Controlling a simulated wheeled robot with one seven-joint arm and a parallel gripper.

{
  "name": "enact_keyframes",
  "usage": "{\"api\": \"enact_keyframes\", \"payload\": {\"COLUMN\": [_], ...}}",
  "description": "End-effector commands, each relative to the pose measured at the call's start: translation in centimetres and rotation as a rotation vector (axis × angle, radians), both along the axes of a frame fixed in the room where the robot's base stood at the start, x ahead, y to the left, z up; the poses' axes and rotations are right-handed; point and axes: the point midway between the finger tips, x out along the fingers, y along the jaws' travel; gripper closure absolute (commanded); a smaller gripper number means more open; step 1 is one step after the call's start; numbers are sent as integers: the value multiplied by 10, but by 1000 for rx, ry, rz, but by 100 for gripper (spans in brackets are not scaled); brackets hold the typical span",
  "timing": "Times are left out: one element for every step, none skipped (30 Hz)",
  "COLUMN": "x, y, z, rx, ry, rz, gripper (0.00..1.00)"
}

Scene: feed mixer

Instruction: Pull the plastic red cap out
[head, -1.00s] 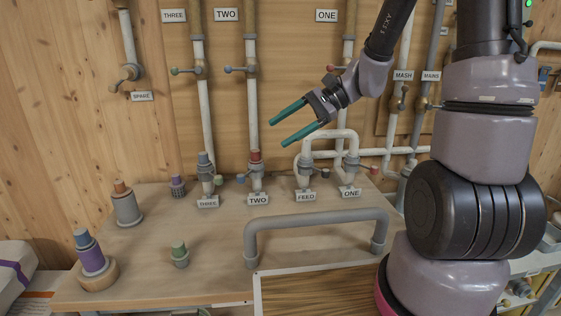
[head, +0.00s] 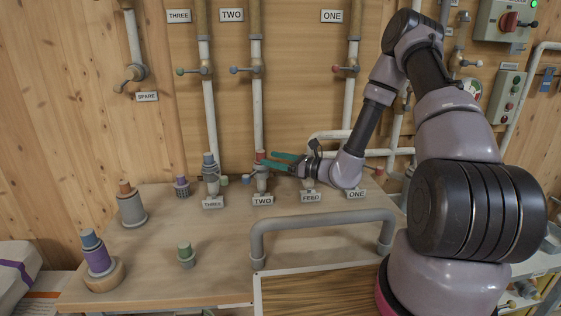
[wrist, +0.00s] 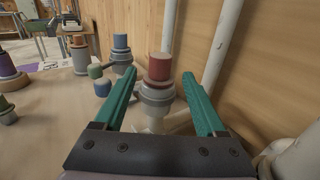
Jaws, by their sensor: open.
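The red cap (head: 260,155) sits upright on the grey fitting (head: 262,174) behind the TWO label. In the wrist view the red cap (wrist: 159,66) stands on its grey collar (wrist: 157,91), between and a little beyond the two teal fingers. My gripper (head: 272,161) is open, with its fingers reaching left to about cap height. In the wrist view my gripper (wrist: 161,78) shows a gap on both sides of the cap, and I see no contact.
A blue-capped fitting (head: 209,160) stands to the left at THREE. White pipes (head: 257,110) rise behind against the wooden wall. A grey handrail (head: 320,221) crosses the front. Loose capped pieces, including a green one (head: 185,250), stand on the table's left part.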

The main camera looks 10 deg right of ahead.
Motion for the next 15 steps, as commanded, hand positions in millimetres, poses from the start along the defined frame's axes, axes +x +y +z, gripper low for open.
{"api": "enact_keyframes", "payload": {"x": [5,8,12,15,19,23,25,28,31,33,35,38,40,41,42], "y": [9,14,20,25,30,36,40,44,49,52,55,58,60,62,64], "z": [0,0,0,0,0,0,0,0,0,0,0,0,0,0,0], "rx": [1,1,0,0,0,1,0,0,1,1,1,-1,-1,-1,-1], "ry": [-2,-3,-1,-1,-1,-2,-1,-1,-1,-1,-1,-1,-2,-1,-1], "rz": [3,4,3,4,3,3,4,3,3,3,3,2,2,3,3], "gripper": [27,27,27,27,27,27,27,27,27,27,27,27,27,27,27]}}
